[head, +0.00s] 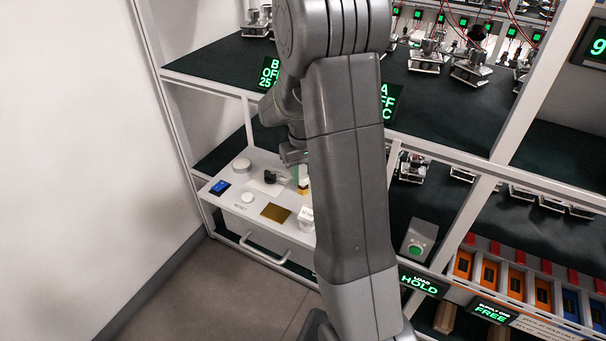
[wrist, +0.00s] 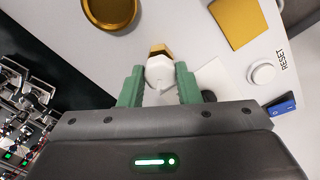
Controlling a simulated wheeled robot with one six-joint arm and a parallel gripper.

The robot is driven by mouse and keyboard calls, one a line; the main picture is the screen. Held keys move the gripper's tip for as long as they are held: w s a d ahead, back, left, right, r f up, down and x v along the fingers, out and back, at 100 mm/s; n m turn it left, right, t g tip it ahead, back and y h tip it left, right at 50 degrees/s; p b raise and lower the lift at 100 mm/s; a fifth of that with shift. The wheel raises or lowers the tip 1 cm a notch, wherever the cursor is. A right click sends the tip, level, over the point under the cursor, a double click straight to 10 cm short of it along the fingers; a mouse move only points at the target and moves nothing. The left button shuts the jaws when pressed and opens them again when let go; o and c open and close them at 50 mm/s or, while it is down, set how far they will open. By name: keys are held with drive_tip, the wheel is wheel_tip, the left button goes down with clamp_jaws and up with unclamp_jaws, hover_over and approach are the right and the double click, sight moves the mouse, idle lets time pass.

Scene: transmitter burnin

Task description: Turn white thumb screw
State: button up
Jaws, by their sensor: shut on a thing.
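The white thumb screw (wrist: 158,72) is in the wrist view, between the two green fingers of my gripper (wrist: 159,86). The fingers are shut on its sides. A small brass-coloured piece (wrist: 160,49) shows just beyond the screw. The screw's turn angle cannot be told.
The pale panel (head: 233,208) carries a blue switch (head: 219,187), a white reset button (head: 247,196) and a gold plate (head: 275,212). A round gold dish (wrist: 109,10) lies close by in the wrist view. A handle (head: 265,249) runs along the panel's front. Shelves of devices stand behind.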

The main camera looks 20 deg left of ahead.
sight(303, 176)
drive_tip(key=n, duration=0.5)
drive_tip(key=shift+n, duration=0.3)
drive_tip(key=n, duration=0.4)
drive_tip(key=shift+n+b, duration=0.3)
drive_tip(key=o, duration=1)
wheel_tip(303, 176, up, 14)
drive_tip(key=shift+f, duration=0.1)
idle(0.4)
